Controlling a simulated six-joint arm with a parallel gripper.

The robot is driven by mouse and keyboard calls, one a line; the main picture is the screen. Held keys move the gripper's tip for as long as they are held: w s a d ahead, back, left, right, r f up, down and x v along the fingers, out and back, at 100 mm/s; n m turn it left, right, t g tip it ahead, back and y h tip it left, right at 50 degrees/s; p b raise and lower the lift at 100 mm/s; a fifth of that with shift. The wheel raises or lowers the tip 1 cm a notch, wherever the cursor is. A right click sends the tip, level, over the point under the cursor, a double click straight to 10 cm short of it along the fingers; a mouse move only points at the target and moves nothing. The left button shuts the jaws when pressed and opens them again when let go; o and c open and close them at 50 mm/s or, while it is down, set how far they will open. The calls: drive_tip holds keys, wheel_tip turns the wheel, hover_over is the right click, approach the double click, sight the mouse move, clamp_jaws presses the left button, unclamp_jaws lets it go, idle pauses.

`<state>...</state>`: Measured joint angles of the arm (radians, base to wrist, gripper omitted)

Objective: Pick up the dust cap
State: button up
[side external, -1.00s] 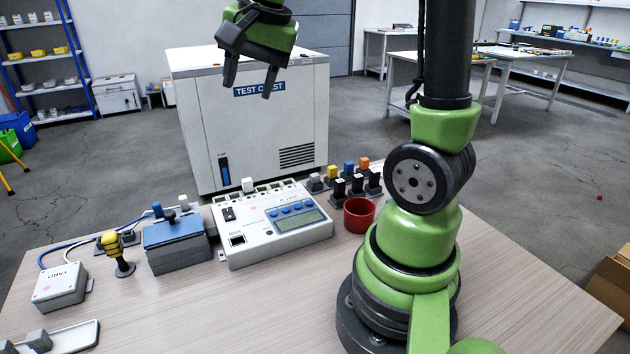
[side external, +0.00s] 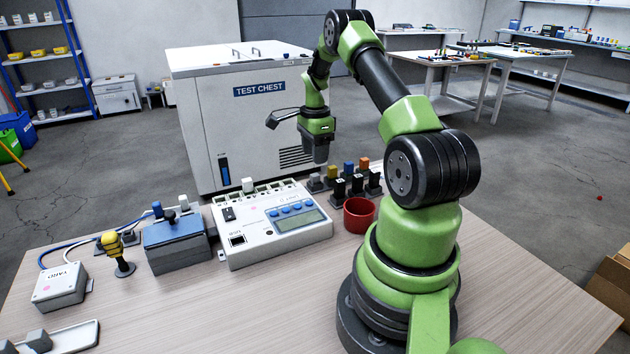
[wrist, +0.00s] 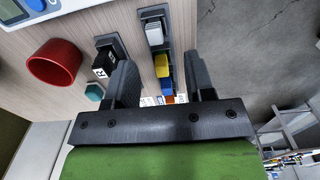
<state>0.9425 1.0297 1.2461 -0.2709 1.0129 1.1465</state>
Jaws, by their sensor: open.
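Small coloured caps stand in a row at the back of the table: a light grey cap (side external: 315,178), a yellow cap (side external: 332,171), a blue cap (side external: 349,167) and an orange cap (side external: 364,163). I cannot tell which piece is the dust cap. My gripper (side external: 316,160) points down above the row, empty. In the wrist view my gripper (wrist: 163,80) is open, with the yellow cap (wrist: 162,66) and blue cap (wrist: 167,87) showing between the fingers. The orange cap (wrist: 168,98) is partly hidden by the gripper body.
Black labelled pieces (side external: 357,182) stand in front of the row, close to one finger. A red cup (side external: 359,215) is nearby. A white meter box (side external: 268,225) lies left of the row. The test chest (side external: 245,120) stands behind.

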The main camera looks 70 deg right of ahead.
sight(315, 175)
drive_tip(key=f, duration=0.6)
drive_tip(key=shift+s+a, duration=0.1)
drive_tip(key=shift+a, duration=0.2)
drive_tip(key=shift+r, duration=0.1)
drive_tip(key=shift+c, duration=0.5)
clamp_jaws()
